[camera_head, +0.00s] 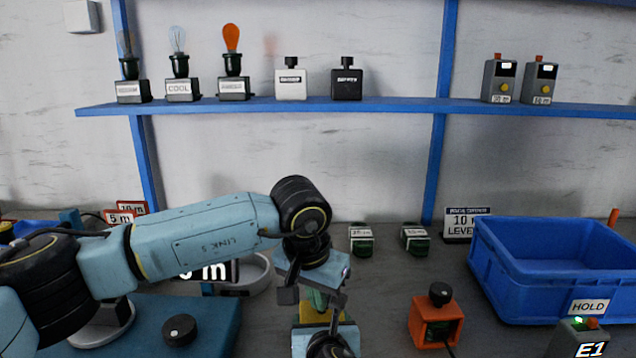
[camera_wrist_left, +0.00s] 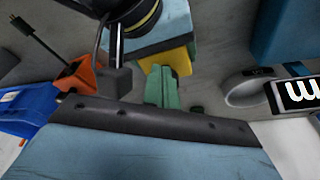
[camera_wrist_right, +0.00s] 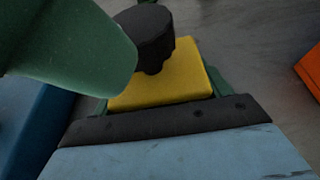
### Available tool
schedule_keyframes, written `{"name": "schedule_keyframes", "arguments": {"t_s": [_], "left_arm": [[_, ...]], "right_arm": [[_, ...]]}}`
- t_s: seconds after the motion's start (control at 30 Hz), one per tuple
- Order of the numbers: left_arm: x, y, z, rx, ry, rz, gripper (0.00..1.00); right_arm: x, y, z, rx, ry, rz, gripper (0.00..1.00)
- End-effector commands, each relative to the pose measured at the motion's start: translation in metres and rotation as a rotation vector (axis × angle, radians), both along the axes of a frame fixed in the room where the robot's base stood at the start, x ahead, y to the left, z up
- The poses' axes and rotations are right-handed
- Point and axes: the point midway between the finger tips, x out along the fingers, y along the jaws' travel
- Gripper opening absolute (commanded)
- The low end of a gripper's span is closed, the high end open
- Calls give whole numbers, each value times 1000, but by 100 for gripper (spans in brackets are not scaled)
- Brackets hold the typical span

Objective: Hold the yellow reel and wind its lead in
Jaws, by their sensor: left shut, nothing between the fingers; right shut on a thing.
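The yellow reel (camera_wrist_right: 175,85) has a black knob (camera_wrist_right: 150,35) on top. My right gripper (camera_wrist_right: 160,92) is shut on the reel, its green fingers on either side. My left gripper (camera_wrist_left: 162,88) is shut and empty, its green fingers together. In the right wrist view its fingers are close beside the knob; I cannot tell whether they touch it. In the head view the left gripper (camera_head: 318,298) is above the reel (camera_head: 313,315), which is partly covered by my grippers. The yellow reel also shows in the left wrist view (camera_wrist_left: 180,60). Its lead is not visible.
An orange reel (camera_head: 435,322) with a black knob and cord stands to the right. A blue crate (camera_head: 545,290) is behind it, labelled HOLD. Two small green blocks (camera_head: 361,240) sit at the back. A blue mat (camera_head: 215,320) with a black knob lies left. A blue shelf (camera_head: 400,106) runs above.

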Motion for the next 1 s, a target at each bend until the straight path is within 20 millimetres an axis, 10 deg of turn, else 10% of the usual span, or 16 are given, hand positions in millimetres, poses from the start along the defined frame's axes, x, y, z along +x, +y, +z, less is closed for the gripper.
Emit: {"name": "schedule_keyframes", "arguments": {"t_s": [1.0], "left_arm": [[4, -1, -13, 0, -1, -1, 0]], "right_arm": [[-1, 1, -1, 1, 3, 2, 46]]}}
